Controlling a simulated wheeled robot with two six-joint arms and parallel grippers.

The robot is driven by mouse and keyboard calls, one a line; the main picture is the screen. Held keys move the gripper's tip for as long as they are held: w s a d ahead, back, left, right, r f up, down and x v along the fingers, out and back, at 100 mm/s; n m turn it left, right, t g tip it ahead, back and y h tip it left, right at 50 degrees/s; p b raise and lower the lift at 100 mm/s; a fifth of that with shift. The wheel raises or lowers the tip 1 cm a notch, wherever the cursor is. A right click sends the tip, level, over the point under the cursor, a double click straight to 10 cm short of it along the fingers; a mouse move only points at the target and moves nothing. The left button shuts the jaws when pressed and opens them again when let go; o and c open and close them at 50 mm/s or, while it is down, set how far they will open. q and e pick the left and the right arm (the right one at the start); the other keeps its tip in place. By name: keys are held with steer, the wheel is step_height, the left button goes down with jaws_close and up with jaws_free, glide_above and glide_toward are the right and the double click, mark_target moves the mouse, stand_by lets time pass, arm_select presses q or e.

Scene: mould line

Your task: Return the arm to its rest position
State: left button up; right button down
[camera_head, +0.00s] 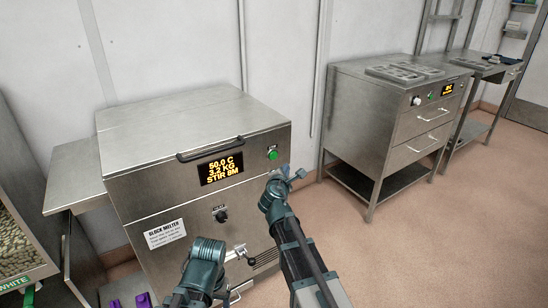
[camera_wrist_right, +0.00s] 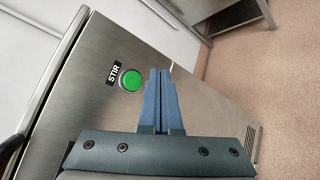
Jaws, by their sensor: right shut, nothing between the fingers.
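My right gripper (camera_head: 292,176) is in front of the upper right of the steel block melter's front (camera_head: 150,195), close to the green button (camera_head: 272,154). In the right wrist view, the two blue fingers (camera_wrist_right: 163,75) lie together with nothing between them. A teal link of my other arm (camera_head: 205,262) shows low in front of the melter. I cannot make out its gripper's fingers.
The melter's display (camera_head: 221,167) reads 50.0 C, 3.2 KG, STIR 8M. Its lid handle (camera_head: 210,149) juts forward. A steel cabinet (camera_head: 375,110) with moulds on top stands at right. A bin of pale pieces (camera_head: 15,245) is at left. Open floor lies at lower right.

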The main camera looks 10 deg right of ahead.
steer(key=s+a+r+m+g+y+p, duration=0.1)
steer(key=s+a+r+m+g+p, duration=0.1)
steer(key=s+a+m+g+p, duration=0.2)
steer(key=s+a+r+m+g+y+p, duration=0.2)
steer(key=s+a+m+g+p, duration=0.3)
steer(key=s+p, duration=0.6)
steer(key=s+a+r+m+g+y+p, duration=0.2)
steer(key=s+a+m+g+p, duration=0.3)
steer(key=s, duration=1.4)
steer(key=a+m+p, duration=0.1)
steer(key=a+p, duration=0.1)
steer(key=p, duration=0.1)
steer(key=shift+a+r+m, duration=0.2)
steer(key=shift+r+m, duration=0.05)
steer(key=shift+m, duration=0.15)
